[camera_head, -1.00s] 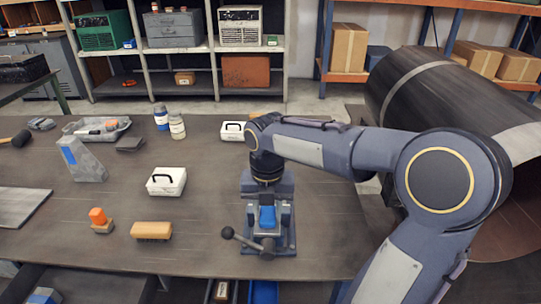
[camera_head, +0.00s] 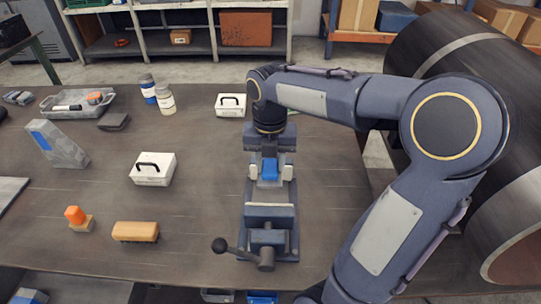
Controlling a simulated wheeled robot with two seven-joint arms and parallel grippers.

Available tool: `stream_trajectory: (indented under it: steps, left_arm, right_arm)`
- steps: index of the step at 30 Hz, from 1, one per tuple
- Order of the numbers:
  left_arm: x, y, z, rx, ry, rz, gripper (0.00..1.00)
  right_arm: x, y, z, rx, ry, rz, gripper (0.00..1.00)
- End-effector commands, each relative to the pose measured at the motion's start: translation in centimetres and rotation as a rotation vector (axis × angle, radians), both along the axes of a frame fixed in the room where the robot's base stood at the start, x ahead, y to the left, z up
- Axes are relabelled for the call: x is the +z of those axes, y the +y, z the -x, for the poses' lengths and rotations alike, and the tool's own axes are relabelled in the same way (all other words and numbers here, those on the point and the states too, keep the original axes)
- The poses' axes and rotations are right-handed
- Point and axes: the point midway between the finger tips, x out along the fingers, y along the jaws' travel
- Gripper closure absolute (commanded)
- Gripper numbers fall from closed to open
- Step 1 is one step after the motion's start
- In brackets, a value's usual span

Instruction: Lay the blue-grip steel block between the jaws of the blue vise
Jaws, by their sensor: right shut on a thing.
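The blue vise (camera_head: 269,240) stands near the table's front edge, with its black-knobbed handle at the front left. My right gripper (camera_head: 269,172) reaches in from the right, pointing down over the rear part of the vise. It is shut on the blue grip of the steel block (camera_head: 269,169). The block's steel part is mostly hidden, so I cannot tell whether it touches the vise or how it sits against the jaws. The front jaw block (camera_head: 270,212) shows clear in front of the gripper. My left gripper is out of view.
Left of the vise are a wooden brush (camera_head: 136,231), an orange-topped piece (camera_head: 76,217), a white box (camera_head: 153,169) and a grey angled block (camera_head: 58,146). Another white box (camera_head: 230,105), bottles (camera_head: 166,99) and a tray (camera_head: 75,103) stand behind. A large pipe (camera_head: 445,70) is at right.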

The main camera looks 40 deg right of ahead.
Motion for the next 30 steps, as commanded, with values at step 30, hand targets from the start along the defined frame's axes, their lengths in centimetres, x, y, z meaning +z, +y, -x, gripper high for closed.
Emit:
stream_trajectory:
  steps: [30]
  left_arm:
    - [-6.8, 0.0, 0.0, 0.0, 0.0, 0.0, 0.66]
  right_arm:
    - [-8.0, 0.0, 0.0, 0.0, 0.0, 0.0, 1.0]
